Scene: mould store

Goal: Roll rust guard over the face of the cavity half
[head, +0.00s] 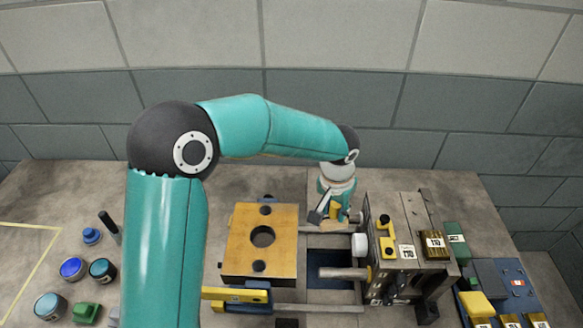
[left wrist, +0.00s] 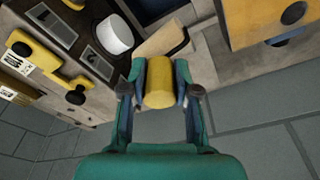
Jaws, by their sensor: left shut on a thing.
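My left gripper (head: 336,212) is shut on a yellow cylindrical piece, probably the roller's handle (left wrist: 160,82). A tan piece (left wrist: 162,42) lies just beyond it in the left wrist view; I cannot tell whether it joins the handle. A grey upright mould block (head: 392,215) stands to the right. Which one is the cavity half is not marked. My right gripper is out of view.
A white knob (head: 359,244) and pale bar (head: 342,272) project from the upright block. A yellow clamp-like piece (head: 235,294) lies in front. Blue and teal tins (head: 103,271) stand left. The wall is behind.

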